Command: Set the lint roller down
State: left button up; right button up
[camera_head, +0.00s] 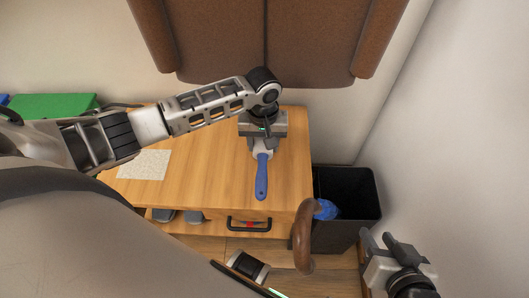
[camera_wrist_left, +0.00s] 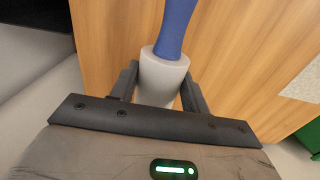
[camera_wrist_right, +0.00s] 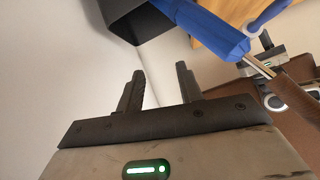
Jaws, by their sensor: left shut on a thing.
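The lint roller (camera_head: 262,178) has a blue handle and a white roll. My left gripper (camera_head: 264,146) is shut on its white roll, over the right part of the wooden desk (camera_head: 215,180). The handle points toward the desk's front edge. In the left wrist view the white roll (camera_wrist_left: 162,78) sits between the two fingers, with the blue handle extending away. I cannot tell whether the roller touches the desk top. My right gripper (camera_head: 392,248) is open and empty at the lower right, away from the desk; its spread fingers show in the right wrist view (camera_wrist_right: 158,90).
A black bin (camera_head: 345,190) stands right of the desk, holding a blue umbrella (camera_head: 325,210) with a brown crook handle (camera_head: 303,236). A pale sheet (camera_head: 144,165) lies on the desk's left part. A green box (camera_head: 52,106) is at far left. Desk space between sheet and roller is clear.

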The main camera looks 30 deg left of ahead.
aim_at(265, 151)
pick_arm(q)
jog(key=shift+w+d+f, duration=0.15)
jog(key=shift+w+f, duration=0.15)
jog(key=shift+f, duration=0.1)
notch_tip(265, 151, down, 3)
jog(key=shift+s+r+b, duration=0.1)
jog(key=shift+r+b, duration=0.1)
jog(key=shift+b, duration=0.55)
jog(key=shift+f, duration=0.15)
pick_arm(e)
jog(key=shift+w+a+r+t, duration=0.2)
jog(key=shift+a+r+t, duration=0.15)
jog(key=shift+r, duration=0.2)
pick_arm(q)
jog(key=o, duration=1)
jog(key=shift+o, duration=0.2)
pick_arm(e)
jog(key=shift+d+f, duration=0.1)
